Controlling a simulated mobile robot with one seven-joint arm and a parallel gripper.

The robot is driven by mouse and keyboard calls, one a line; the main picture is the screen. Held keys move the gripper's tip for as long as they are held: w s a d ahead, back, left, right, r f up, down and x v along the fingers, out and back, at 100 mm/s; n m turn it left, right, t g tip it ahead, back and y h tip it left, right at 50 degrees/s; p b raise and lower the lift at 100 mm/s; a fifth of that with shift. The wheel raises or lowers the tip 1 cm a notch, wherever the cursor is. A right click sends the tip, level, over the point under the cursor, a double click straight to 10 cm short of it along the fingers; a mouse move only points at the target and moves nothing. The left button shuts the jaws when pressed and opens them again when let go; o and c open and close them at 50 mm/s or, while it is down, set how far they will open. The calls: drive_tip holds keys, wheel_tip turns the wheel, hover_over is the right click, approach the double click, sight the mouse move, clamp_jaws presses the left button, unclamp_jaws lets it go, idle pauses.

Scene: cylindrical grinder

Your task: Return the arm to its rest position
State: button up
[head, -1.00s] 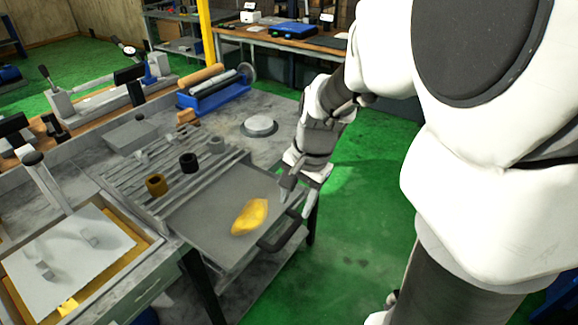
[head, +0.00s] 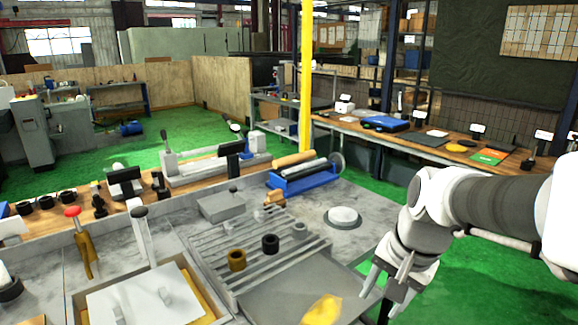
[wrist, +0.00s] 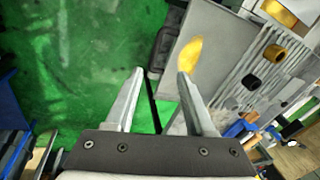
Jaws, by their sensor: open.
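My gripper (head: 388,284) is at the right of the head view, beside the right edge of the grey workbench. Its two fingers point down and stand apart with nothing between them. In the wrist view my gripper (wrist: 160,88) shows both fingers spread, with green floor and the bench's edge behind them. My white and grey arm reaches in from the right side of the head view.
A grey tray (head: 278,300) holds a yellow piece (head: 322,310). A slatted rack (head: 222,262) carries a brown ring (head: 236,260) and a black ring (head: 270,244). A round disc (head: 343,217) lies on the bench. A yellow post (head: 306,80) stands behind. Green floor is clear at right.

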drive_tip(key=s+a+r+n+t+h, duration=0.1)
drive_tip(key=s+a+r+n+t, duration=0.2)
drive_tip(key=s+n, duration=0.5)
drive_tip(key=shift+s+r, duration=0.6)
drive_tip(key=shift+s, duration=0.05)
drive_tip(key=shift+a, duration=0.2)
idle(0.6)
